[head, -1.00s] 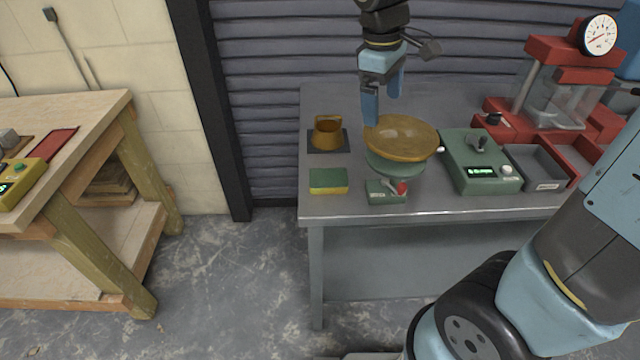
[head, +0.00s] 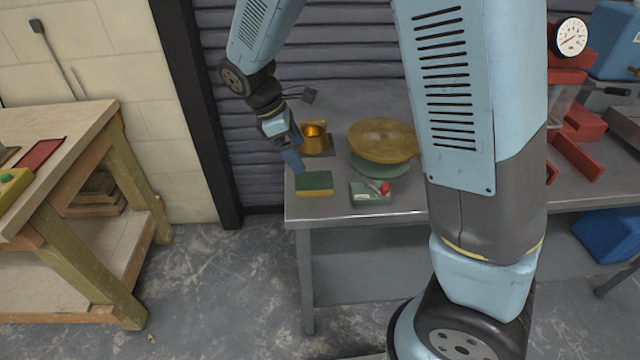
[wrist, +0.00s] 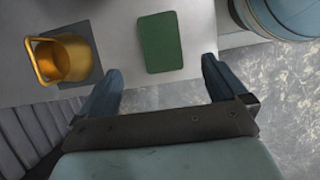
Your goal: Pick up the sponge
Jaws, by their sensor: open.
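The sponge (head: 314,183), green on top and yellow below, lies flat on the grey table near its front left corner. In the wrist view the sponge (wrist: 160,42) shows its green face, beyond the fingertips and between their lines. My gripper (head: 294,162) is above the table just behind and left of the sponge in the head view, pointing down. In the wrist view my gripper (wrist: 162,75) has its two blue fingers wide apart, with nothing between them. The gripper is not touching the sponge.
A brass-coloured mug (head: 314,137) stands on a dark square pad behind the sponge. A wide pan (head: 382,140) on a green base and a small green box with a red knob (head: 370,193) are to the right. The table's front edge (head: 350,216) is close to the sponge.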

